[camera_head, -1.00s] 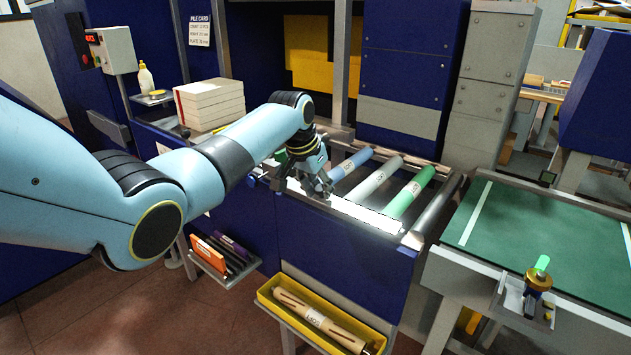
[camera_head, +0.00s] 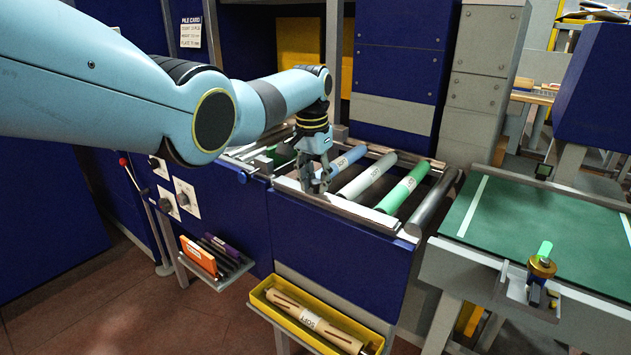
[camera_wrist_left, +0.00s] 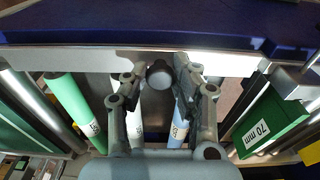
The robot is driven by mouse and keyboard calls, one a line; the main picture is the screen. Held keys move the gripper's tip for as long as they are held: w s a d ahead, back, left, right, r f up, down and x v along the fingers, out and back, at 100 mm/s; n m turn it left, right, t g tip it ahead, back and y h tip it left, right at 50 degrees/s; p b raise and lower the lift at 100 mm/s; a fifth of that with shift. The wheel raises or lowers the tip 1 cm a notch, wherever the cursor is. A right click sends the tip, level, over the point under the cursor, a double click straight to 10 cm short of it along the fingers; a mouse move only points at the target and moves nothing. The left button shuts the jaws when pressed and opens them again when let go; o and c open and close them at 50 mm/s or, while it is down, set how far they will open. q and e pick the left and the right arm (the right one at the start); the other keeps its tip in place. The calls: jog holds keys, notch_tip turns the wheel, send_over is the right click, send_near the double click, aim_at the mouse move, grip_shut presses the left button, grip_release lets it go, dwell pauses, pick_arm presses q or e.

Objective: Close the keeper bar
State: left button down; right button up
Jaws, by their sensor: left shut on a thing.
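What I take to be the keeper bar is the grey bar (camera_head: 362,211) along the front edge of the roller bed; it also shows as a grey strip (camera_wrist_left: 98,62) in the left wrist view. A round grey knob (camera_wrist_left: 159,75) stands between my left fingers in that view. My left gripper (camera_head: 317,186) points down at the front of the bed, by the blue roller (camera_head: 347,160). It is shut on the knob; the exact contact is partly hidden by the fingers. My right gripper is not in view.
A pale roller (camera_head: 368,178) and a green roller (camera_head: 404,188) lie behind the bar. A green block marked 70 mm (camera_wrist_left: 268,122) stands to one side. A yellow tray (camera_head: 268,305) holding a wooden roller hangs below. A green-topped table (camera_head: 540,225) stands at right.

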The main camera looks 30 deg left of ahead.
pick_arm(q)
jog(key=shift+f, duration=0.1)
jog(key=c, duration=1)
grip_release()
jog(key=r, duration=0.8)
jog(key=s+r, duration=0.1)
jog(key=r, duration=0.3)
